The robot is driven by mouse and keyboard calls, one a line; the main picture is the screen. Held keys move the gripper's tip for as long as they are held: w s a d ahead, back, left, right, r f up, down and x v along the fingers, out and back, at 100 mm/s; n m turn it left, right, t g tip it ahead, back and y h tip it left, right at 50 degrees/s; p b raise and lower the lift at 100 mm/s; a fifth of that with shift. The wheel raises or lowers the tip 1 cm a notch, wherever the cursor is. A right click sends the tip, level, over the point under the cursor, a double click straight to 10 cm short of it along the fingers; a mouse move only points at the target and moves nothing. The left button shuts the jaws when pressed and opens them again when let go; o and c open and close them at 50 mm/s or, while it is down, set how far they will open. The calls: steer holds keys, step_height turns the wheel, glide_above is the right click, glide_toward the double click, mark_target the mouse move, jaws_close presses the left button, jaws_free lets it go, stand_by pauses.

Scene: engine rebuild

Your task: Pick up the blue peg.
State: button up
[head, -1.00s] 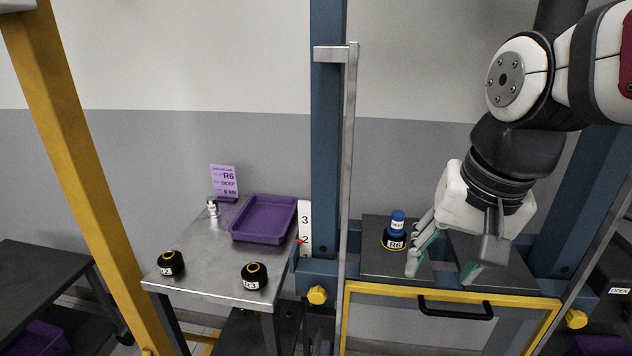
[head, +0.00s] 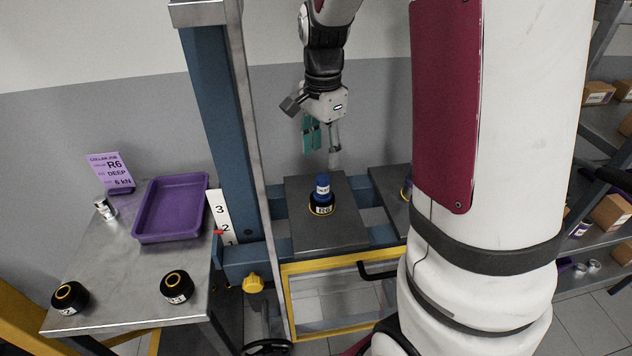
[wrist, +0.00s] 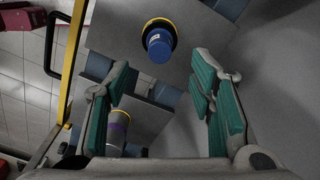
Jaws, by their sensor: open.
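The blue peg (head: 323,186) stands upright in a black collar labelled R6 (head: 321,208) on the dark press plate (head: 303,234). In the wrist view the blue peg (wrist: 159,46) shows near the top, ahead of the fingertips, with the yellow-rimmed collar around its far end. My gripper (head: 322,145) hangs above and behind the peg in the head view, apart from it. Its teal-padded fingers are spread, with nothing between them; they also show spread in the wrist view (wrist: 164,75).
A metal table (head: 128,270) at the left holds a purple tray (head: 139,236), two black collars (head: 70,298) (head: 177,287), a small silver part (head: 105,208) and a purple R6 card (head: 110,172). A blue press post (head: 219,110) stands left of the plate.

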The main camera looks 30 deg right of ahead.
mark_target(322, 177)
step_height(322, 177, down, 10)
steer(key=shift+d+f+p, duration=0.1)
steer(key=shift+p, duration=0.4)
jaws_close()
